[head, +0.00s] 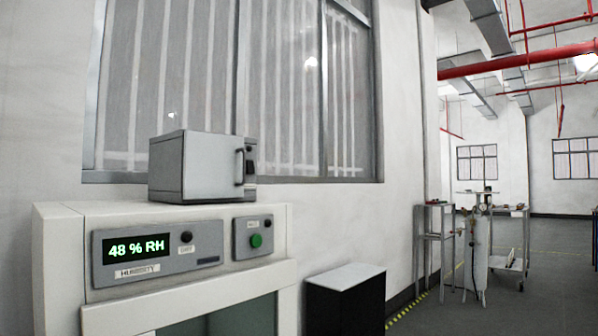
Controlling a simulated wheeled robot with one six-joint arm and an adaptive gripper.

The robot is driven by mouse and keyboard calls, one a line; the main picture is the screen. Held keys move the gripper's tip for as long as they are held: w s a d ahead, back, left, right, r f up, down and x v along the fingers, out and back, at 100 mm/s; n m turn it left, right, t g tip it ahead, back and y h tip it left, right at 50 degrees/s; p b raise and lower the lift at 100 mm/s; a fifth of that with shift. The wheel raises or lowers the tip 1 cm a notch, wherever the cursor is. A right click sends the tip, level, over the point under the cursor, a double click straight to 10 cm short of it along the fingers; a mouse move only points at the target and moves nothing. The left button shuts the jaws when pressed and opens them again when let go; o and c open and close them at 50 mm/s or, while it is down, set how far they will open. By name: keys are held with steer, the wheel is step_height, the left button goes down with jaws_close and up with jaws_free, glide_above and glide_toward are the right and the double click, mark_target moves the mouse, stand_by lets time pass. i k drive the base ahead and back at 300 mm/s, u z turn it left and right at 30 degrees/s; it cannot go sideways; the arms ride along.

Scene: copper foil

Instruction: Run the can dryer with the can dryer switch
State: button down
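A small grey box-shaped unit (195,166) with a handle on its right-hand face stands on top of a pale cabinet. A dark panel with a small light spot (250,152) sits near the handle. The cabinet (62,250) has a grey panel (207,237) with a lit green display reading 48 % RH (136,248), a label reading HUMIDITY and a black knob (186,237). A separate small plate to its right carries a green round button (256,241). I cannot tell which of these is the can dryer switch. My gripper is not in view.
A black cabinet with a white top (345,290) stands right of the pale cabinet, against the wall. Farther right are metal stands (435,240), a grey cylinder (476,255) and a wheeled cart (512,258). Open floor (555,300) lies at the lower right, past a yellow-black floor stripe (405,308).

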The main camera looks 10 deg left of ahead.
mark_target(249, 164)
steer(key=z, duration=0.05)
steer(key=i, duration=0.7)
steer(key=u, duration=0.75)
steer(key=i, duration=0.6)
steer(key=u, duration=0.6)
